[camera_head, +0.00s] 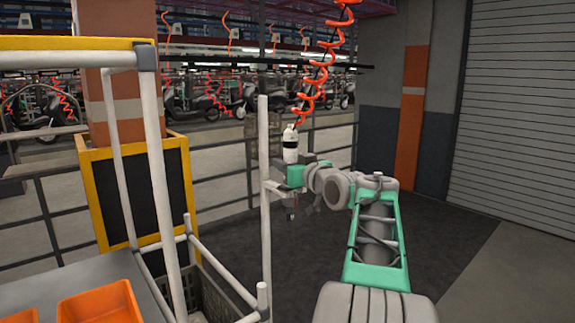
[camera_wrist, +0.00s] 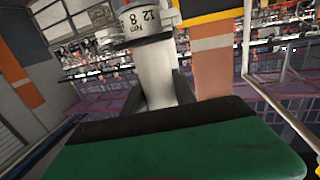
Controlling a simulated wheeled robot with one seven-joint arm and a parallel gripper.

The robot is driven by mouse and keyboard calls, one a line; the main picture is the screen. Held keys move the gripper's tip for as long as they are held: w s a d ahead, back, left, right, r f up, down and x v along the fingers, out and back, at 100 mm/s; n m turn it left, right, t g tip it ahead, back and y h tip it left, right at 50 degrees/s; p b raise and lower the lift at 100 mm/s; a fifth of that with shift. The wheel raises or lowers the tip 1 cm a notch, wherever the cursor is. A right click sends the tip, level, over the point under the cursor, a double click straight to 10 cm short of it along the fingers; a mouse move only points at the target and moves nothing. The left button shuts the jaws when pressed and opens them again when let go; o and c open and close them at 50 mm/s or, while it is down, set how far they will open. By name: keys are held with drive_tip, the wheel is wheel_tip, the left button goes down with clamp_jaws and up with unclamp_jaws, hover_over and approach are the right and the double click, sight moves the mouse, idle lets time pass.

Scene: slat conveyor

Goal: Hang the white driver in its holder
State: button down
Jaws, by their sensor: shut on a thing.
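The white driver (camera_head: 290,146), with a dark band around its upper part, stands roughly upright in my gripper (camera_head: 290,170). Its top joins a red coiled hose. In the wrist view, the driver (camera_wrist: 156,75) sits between the dark fingers of my gripper (camera_wrist: 160,92), and a collar marked with numbers and "Nm" shows at the top. The gripper is shut on the driver. A small pale bracket (camera_head: 274,187), which looks like the holder, is at the upright white post, just below and left of the gripper. Whether the driver touches it cannot be told.
The white post (camera_head: 264,220) stands close left of the gripper. The red coiled hose (camera_head: 318,75) hangs from above. At left are a pale frame (camera_head: 158,165), a yellow-edged black panel (camera_head: 140,195) and an orange bin (camera_head: 100,305). The dark floor mat (camera_head: 455,245) at right is clear.

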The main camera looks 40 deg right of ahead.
drive_tip(key=shift+f+b, duration=0.2)
drive_tip(key=shift+b, duration=0.15)
drive_tip(key=c, duration=1.2)
unclamp_jaws()
drive_tip(key=shift+o, duration=1.4)
drive_tip(key=shift+f, duration=0.2)
drive_tip(key=s+a+b, duration=0.1)
drive_tip(key=s, duration=0.6)
drive_tip(key=shift+s+a+r, duration=0.2)
drive_tip(key=shift+s+r, duration=0.1)
drive_tip(key=shift+s, duration=0.1)
